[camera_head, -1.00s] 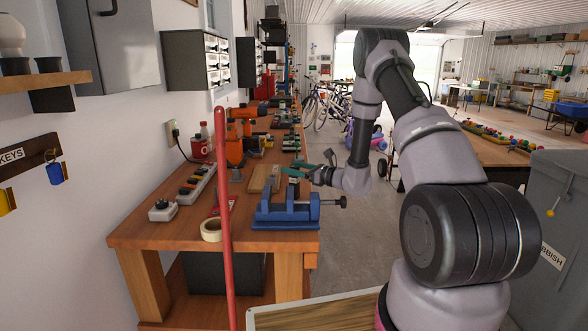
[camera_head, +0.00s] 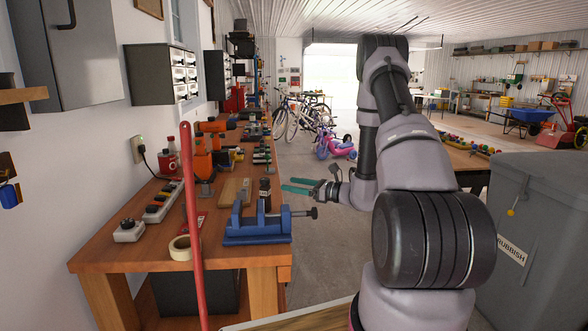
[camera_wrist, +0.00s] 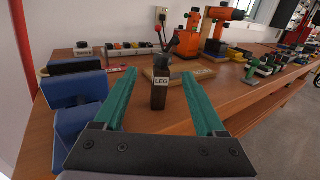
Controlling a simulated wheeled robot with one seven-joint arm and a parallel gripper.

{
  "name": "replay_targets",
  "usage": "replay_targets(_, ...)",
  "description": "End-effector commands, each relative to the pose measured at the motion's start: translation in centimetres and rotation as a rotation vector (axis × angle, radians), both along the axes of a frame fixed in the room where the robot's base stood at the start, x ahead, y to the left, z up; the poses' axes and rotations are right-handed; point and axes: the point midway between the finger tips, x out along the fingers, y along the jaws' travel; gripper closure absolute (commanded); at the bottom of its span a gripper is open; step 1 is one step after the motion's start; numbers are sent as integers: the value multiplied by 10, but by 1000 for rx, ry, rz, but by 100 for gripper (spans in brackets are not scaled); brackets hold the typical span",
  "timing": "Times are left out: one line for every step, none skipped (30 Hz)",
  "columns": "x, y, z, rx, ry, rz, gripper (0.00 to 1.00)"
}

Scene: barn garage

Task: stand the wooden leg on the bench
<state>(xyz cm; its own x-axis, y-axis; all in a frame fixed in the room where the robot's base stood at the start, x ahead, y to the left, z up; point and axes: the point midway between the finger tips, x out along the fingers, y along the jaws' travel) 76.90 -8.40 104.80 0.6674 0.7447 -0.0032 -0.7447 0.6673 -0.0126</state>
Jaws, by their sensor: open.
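The wooden leg (camera_wrist: 159,92) is a short dark-brown piece with a black upper part and a white label, its letters hard to read. It stands upright on the bench (camera_wrist: 200,118), and it also shows behind the blue vise in the head view (camera_head: 265,190). My gripper (camera_head: 287,185) is open and empty, its green fingers pointing left at the leg from beyond the bench's right edge. In the wrist view my gripper (camera_wrist: 158,73) has a finger on each side of the leg in the picture. The head view shows a gap between fingertips and leg.
The blue vise (camera_head: 258,228) sits at the bench's near right corner. A wooden block (camera_head: 236,191) lies left of the leg. Tape (camera_head: 181,248), power strips and orange tools crowd the left and back. A red pole (camera_head: 191,220) rises in front. Floor right of the bench is free.

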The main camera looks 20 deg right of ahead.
Motion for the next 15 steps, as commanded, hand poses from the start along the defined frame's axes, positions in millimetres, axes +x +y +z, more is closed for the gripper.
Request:
replay_targets(-3, 6, 11, -15, -15, 29, 27)
replay_targets(-5, 10, 19, -29, -25, 53, 27)
replay_targets(-10, 19, 32, -53, -41, 97, 27)
replay_targets(-15, 27, 43, -76, -56, 136, 27)
replay_targets(-21, 35, 55, -104, -72, 179, 27)
replay_targets(-32, 47, 72, -147, -95, 243, 27)
replay_targets(-40, 56, 84, -184, -113, 292, 27)
replay_targets(-50, 63, 95, -222, -132, 340, 27)
replay_targets(-64, 73, 109, -275, -156, 403, 27)
replay_targets(-74, 80, 118, -316, -172, 448, 27)
replay_targets(-85, 85, 127, -360, -191, 491, 27)
replay_targets(-99, 92, 138, -418, -215, 545, 27)
replay_targets(-110, 96, 145, -464, -234, 584, 27)
replay_targets(-121, 99, 152, -512, -253, 621, 27)
replay_targets(-135, 103, 160, -578, -279, 670, 27)
